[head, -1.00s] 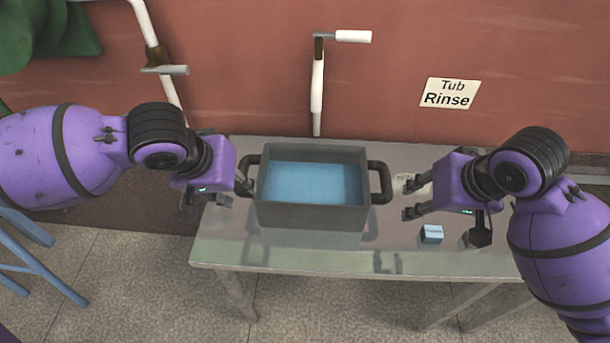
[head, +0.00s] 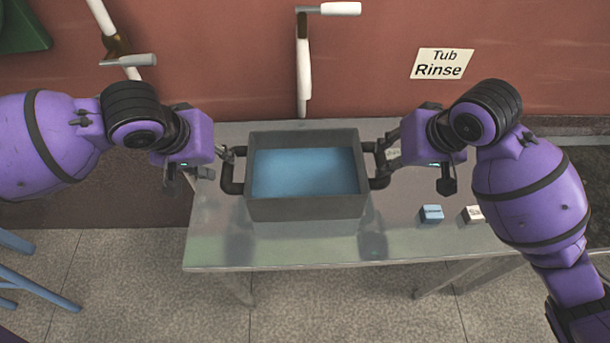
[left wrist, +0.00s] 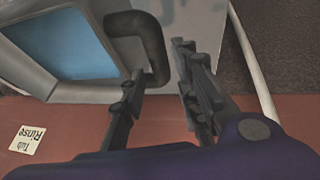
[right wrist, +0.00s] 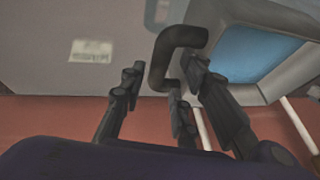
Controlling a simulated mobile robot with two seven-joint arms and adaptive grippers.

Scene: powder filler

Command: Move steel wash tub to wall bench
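The grey steel wash tub (head: 305,207), with blue inside, sits upright on a steel table (head: 290,245). It has a dark looped handle at each side. My left gripper (head: 220,162) is at the left handle (head: 232,178); in the left wrist view its fingers (left wrist: 158,75) are apart, with the handle close to their tips. My right gripper (head: 384,155) is at the right handle (head: 380,181); in the right wrist view its fingers (right wrist: 163,80) are spread, with the handle (right wrist: 160,65) between them. Contact with either handle is unclear. I cannot identify a separate wall bench.
A blue block (head: 431,214) and a whitish block (head: 473,214) lie on the table right of the tub. A "Tub Rinse" sign (head: 441,64) and pipes (head: 303,75) are on the red wall behind. Blue legs (head: 35,285) stand on the floor at lower left.

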